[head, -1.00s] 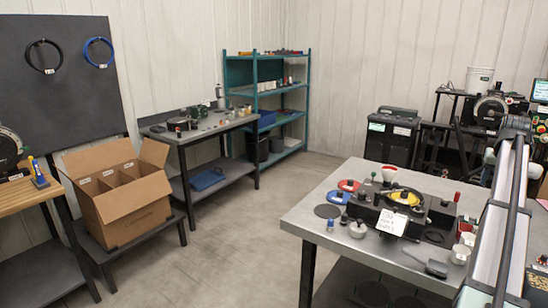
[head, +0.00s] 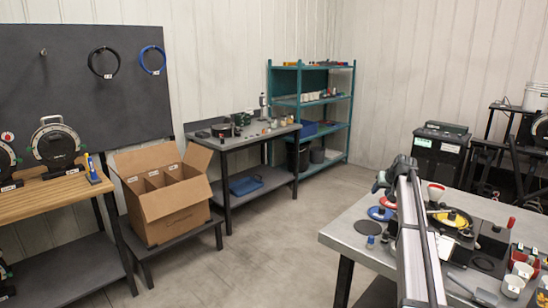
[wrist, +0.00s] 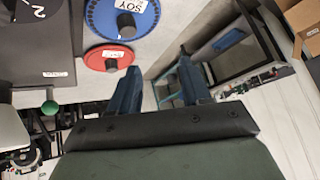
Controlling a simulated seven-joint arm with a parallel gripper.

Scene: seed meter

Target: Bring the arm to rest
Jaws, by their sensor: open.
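My gripper (wrist: 158,84) is open and empty in the wrist view, its two dark blue fingers apart. Nothing lies between the fingertips. In the head view my long grey arm link crosses over the right-hand table (head: 352,232) and hides part of what stands on it. The wrist view shows a blue disc (wrist: 103,12) marked SOY and a red disc (wrist: 92,56) beyond the left finger, apart from it. A green ball knob (wrist: 50,107) is at the left there.
The head view shows a yellow-topped part (head: 452,219), a dark disc (head: 368,228) and white cups (head: 513,284) on the table. An open cardboard box (head: 178,215) stands on a low bench. A teal shelf (head: 312,100) stands behind. The floor between is clear.

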